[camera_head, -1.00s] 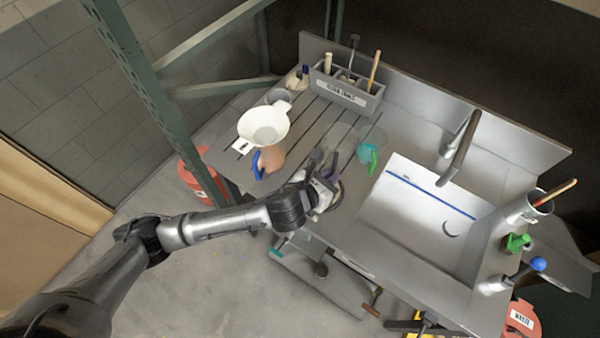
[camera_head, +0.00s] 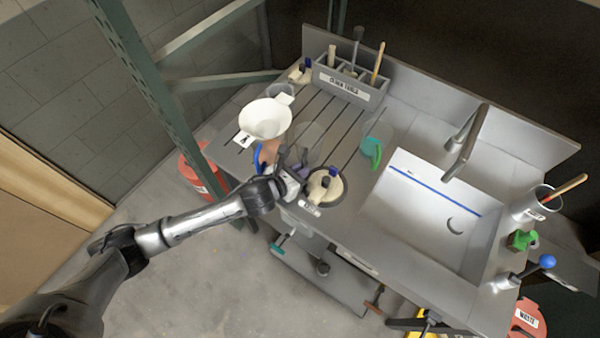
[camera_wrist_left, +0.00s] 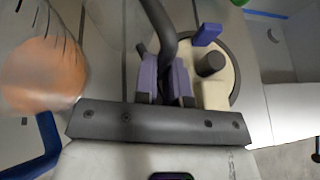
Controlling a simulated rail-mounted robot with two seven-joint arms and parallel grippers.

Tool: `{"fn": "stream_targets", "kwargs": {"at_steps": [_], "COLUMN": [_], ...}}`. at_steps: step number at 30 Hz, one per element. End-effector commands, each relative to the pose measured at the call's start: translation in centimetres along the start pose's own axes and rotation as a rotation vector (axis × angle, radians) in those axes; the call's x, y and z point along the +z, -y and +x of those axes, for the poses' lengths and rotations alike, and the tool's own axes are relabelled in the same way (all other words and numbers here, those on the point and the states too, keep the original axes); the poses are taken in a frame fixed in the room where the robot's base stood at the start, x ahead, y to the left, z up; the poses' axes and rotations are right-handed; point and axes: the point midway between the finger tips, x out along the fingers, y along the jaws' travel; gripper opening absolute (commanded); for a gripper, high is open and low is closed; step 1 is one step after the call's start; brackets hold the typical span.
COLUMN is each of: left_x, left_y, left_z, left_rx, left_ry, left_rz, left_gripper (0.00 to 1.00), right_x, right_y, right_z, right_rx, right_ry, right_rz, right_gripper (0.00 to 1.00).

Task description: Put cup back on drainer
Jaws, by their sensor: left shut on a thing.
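My left gripper (camera_head: 296,172) is shut on the dark curved handle (camera_wrist_left: 160,25) of a clear cup (camera_head: 306,138). In the wrist view the handle passes between the purple finger pads (camera_wrist_left: 163,80). The cup looks see-through and its outline is faint; I cannot tell whether its base touches the surface. It is over the grooved drainer (camera_head: 335,130), left of the sink. An orange vessel with a blue handle (camera_head: 267,153) is just left of the gripper, partly hidden by it. A clear cup with a green handle (camera_head: 371,152) stands at right. My right gripper is not in view.
A white two-tabbed bowl (camera_head: 265,119) sits at the drainer's left. A grey tool caddy (camera_head: 348,86) stands at the back. The sink (camera_head: 435,205) is to the right.

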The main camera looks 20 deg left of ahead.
Motion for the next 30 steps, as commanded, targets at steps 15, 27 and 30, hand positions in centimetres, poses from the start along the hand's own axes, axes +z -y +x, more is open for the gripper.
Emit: {"fn": "stream_targets", "kwargs": {"at_steps": [15, 27, 30], "left_x": [-1.13, -1.12, -1.01], "left_y": [0.00, 0.01, 0.02], "left_z": [0.51, 0.50, 0.45], "left_rx": [0.000, 0.000, 0.000], "left_ry": [0.000, 0.000, 0.001], "left_rz": [-0.001, 0.000, -0.001], "left_gripper": [0.13, 0.37, 0.37], "right_x": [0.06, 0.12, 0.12], "right_y": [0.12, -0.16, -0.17], "right_z": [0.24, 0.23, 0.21], "right_rx": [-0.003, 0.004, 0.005], "right_ry": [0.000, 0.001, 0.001], "right_rz": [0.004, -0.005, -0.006], "right_gripper": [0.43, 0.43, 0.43]}}
